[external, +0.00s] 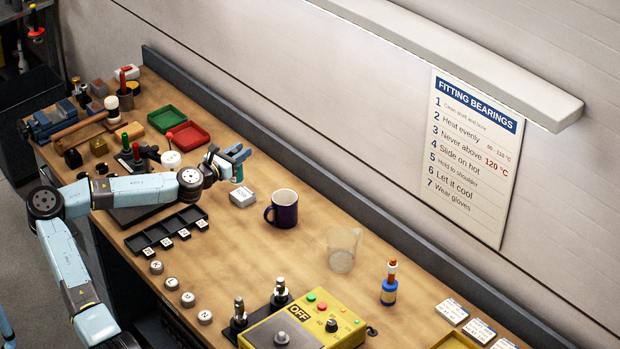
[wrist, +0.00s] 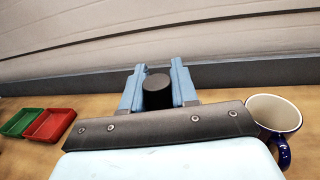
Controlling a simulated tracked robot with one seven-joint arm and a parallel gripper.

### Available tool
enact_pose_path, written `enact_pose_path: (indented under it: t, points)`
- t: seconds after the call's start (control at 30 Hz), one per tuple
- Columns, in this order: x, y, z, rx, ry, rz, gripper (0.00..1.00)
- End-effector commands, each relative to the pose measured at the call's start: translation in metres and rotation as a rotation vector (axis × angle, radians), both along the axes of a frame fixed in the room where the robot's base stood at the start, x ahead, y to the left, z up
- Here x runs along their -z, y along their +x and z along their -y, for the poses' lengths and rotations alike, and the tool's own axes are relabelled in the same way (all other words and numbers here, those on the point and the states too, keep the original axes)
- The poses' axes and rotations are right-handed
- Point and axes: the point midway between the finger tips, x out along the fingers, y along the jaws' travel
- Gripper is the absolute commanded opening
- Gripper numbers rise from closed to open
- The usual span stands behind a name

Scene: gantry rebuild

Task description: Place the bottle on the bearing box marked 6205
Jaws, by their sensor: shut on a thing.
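My gripper (external: 236,163) is shut on a small bottle, whose teal body (external: 238,176) shows just below the fingers in the external view. In the wrist view, its black round cap (wrist: 157,84) sits between the two pale blue fingers of my gripper (wrist: 157,90). A white box (external: 243,198) with small print on top lies on the bench just below and in front of the held bottle. More white labelled boxes (external: 452,311) lie at the lower right. The numbers on the boxes are too small to read, so I cannot tell which is 6205.
A dark blue mug (external: 284,211) stands right of the white box and shows in the wrist view (wrist: 272,118). Red (external: 188,136) and green (external: 166,119) trays lie left. The back ledge borders the bench.

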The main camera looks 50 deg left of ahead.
Motion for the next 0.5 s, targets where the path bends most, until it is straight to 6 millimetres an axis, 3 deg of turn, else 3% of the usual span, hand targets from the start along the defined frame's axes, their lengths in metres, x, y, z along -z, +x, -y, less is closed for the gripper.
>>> enact_pose_path:
  t: [0.13, 0.5]
  points:
    - [0.018, 0.014, -0.006, 0.001, 0.001, 0.001, 0.00]
    - [0.040, 0.028, -0.013, 0.001, -0.002, -0.001, 0.00]
